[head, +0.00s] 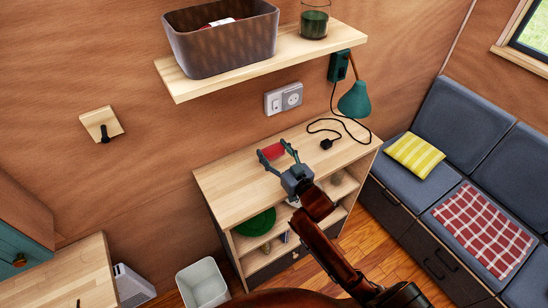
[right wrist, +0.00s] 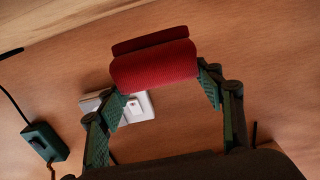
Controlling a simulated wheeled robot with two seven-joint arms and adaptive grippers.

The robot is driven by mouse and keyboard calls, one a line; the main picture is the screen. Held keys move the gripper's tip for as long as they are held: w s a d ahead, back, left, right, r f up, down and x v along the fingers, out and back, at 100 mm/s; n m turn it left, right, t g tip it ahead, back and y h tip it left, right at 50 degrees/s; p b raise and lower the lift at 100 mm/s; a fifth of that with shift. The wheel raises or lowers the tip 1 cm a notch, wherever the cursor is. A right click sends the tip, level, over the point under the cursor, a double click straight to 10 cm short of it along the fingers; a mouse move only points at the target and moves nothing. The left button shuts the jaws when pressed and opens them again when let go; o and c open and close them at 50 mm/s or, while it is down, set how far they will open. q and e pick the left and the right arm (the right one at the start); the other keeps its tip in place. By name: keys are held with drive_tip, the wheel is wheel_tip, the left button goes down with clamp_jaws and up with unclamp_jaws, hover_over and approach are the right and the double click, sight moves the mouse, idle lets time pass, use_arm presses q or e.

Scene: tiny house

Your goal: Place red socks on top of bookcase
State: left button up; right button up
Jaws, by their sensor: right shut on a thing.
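The red socks (head: 273,151) are a small rolled bundle between the fingertips of my right gripper (head: 279,153). The right wrist view also shows the red socks (right wrist: 153,62), with my right gripper (right wrist: 160,95) shut on them. In the head view the socks appear over the back part of the bookcase's light wooden top (head: 225,190). I cannot tell the exact gap between the socks and the top. My left gripper is not in view.
A teal lamp (head: 355,100) and its black cord (head: 322,127) are at the bookcase's right end. A wall shelf (head: 185,88) above carries a dark basket (head: 222,45) and a green glass (head: 314,18). The left part of the bookcase top is clear.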

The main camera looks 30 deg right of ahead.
sight(274, 157)
drive_tip(key=f, duration=0.2)
drive_tip(key=f+b, duration=0.1)
drive_tip(key=shift+d+f, duration=0.2)
drive_tip(key=shift+f, duration=0.2)
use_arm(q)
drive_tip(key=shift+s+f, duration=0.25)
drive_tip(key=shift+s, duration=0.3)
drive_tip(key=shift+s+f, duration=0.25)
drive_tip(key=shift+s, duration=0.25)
use_arm(e)
drive_tip(key=shift+r, duration=0.1)
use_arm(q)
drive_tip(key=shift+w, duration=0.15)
use_arm(e)
drive_tip(key=o, duration=1.1)
use_arm(q)
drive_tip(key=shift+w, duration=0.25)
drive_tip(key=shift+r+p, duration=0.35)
drive_tip(key=shift+p, duration=0.1)
use_arm(e)
drive_tip(key=s, duration=0.8)
drive_tip(key=s+d, duration=0.1)
drive_tip(key=s, duration=0.3)
